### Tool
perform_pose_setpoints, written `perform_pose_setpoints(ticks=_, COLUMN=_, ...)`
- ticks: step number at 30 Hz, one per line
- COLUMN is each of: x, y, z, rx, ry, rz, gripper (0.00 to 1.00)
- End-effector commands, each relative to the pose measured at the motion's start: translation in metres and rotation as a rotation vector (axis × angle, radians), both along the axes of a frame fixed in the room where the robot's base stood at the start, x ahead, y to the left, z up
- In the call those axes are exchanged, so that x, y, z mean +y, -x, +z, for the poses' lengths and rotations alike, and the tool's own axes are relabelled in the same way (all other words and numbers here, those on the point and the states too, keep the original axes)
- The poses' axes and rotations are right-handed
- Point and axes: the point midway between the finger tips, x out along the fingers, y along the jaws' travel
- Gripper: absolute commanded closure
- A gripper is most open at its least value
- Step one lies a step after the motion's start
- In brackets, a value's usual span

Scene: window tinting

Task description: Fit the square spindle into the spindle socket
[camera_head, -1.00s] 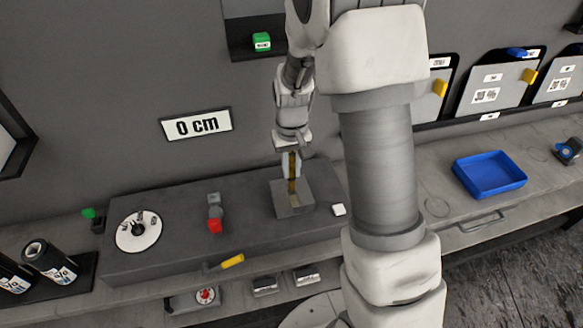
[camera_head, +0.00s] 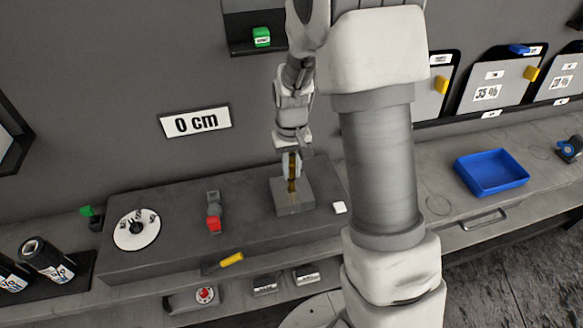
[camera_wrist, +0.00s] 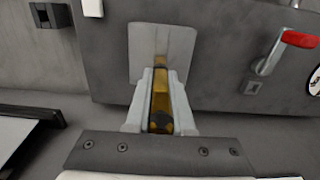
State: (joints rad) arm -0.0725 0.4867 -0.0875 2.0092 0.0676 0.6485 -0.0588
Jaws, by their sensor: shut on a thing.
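My gripper (camera_head: 291,170) points down and is shut on the brass-coloured square spindle (camera_head: 292,185), over the grey socket block (camera_head: 292,204) on the dark workbench unit. In the wrist view my gripper (camera_wrist: 160,100) holds the amber spindle (camera_wrist: 161,78) between two pale fingers. The spindle's far end reaches over the light grey face of the socket block (camera_wrist: 147,45). The spindle looks roughly upright. The socket opening is hidden behind the spindle, and I cannot tell whether its tip is inside.
A red-ended lever (camera_head: 213,222) and a white dial (camera_head: 137,230) are left of the block. A small white cube (camera_head: 339,207) is close on its right. A yellow handle (camera_head: 231,258) is at the front. A blue tray (camera_head: 491,174) is farther right.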

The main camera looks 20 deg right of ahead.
Motion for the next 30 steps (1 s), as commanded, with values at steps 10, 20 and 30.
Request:
perform_pose_setpoints(ticks=10, x=0.000, y=0.000, z=-0.010, rx=0.000, ry=0.000, rz=0.000, gripper=1.00)
perform_pose_setpoints(ticks=20, x=0.000, y=0.000, z=-0.018, rx=0.000, ry=0.000, rz=0.000, gripper=1.00)
perform_pose_setpoints(ticks=30, x=0.000, y=0.000, z=-0.027, rx=0.000, ry=0.000, rz=0.000, gripper=1.00)
